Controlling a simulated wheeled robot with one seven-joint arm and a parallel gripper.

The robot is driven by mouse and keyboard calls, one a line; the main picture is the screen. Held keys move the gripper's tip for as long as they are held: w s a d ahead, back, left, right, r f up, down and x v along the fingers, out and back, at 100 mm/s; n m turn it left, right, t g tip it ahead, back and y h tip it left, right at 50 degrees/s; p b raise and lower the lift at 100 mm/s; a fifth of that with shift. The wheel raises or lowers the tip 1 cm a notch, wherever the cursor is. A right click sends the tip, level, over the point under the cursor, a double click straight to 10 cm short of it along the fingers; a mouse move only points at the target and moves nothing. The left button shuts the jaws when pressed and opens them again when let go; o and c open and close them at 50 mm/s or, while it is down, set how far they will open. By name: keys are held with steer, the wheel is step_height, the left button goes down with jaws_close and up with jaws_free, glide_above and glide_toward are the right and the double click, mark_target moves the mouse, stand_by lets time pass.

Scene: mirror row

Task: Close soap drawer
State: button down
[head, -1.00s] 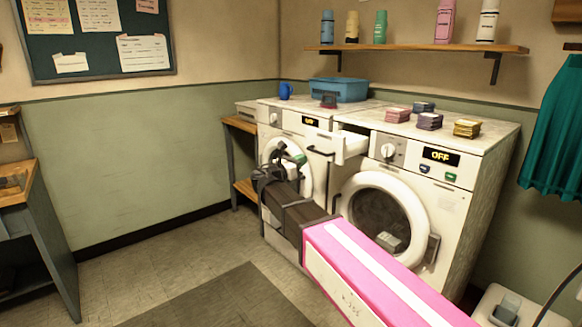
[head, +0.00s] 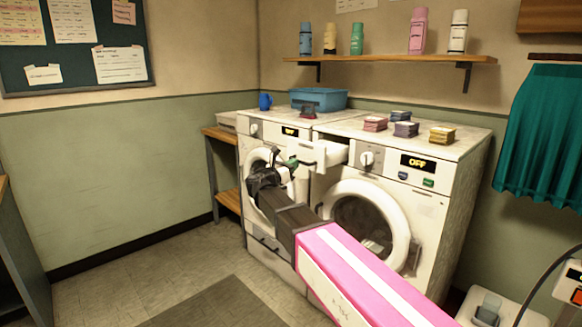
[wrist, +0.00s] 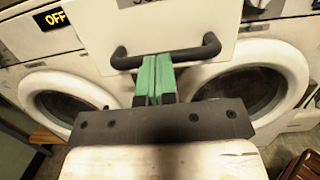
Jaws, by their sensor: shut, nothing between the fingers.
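The soap drawer (head: 325,152) is a white box pulled out from the upper left of the right-hand washer (head: 385,190). Its plain white front (wrist: 185,22) with a black bar handle (wrist: 168,50) fills the top of the wrist view. My gripper (head: 291,162) is in front of the drawer, with nothing held. Its green fingertips (wrist: 155,75) are together, just below the handle's middle in the wrist view. I cannot tell whether they touch the handle or the front.
The left-hand washer (head: 263,160) stands beside the right one. Soap boxes (head: 405,129) and a blue basin (head: 319,99) sit on top. A shelf of bottles (head: 400,59) hangs above. A wooden side table (head: 223,170) stands to the left. The floor in front is open.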

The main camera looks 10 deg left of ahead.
steer(key=f+x, duration=0.1)
steer(key=x, duration=0.4)
steer(key=f+x, duration=0.1)
steer(key=x, duration=0.4)
steer(key=f+x, duration=0.1)
steer(key=x, duration=0.4)
steer(key=shift+w+d, duration=0.4)
steer(key=shift+w, duration=0.15)
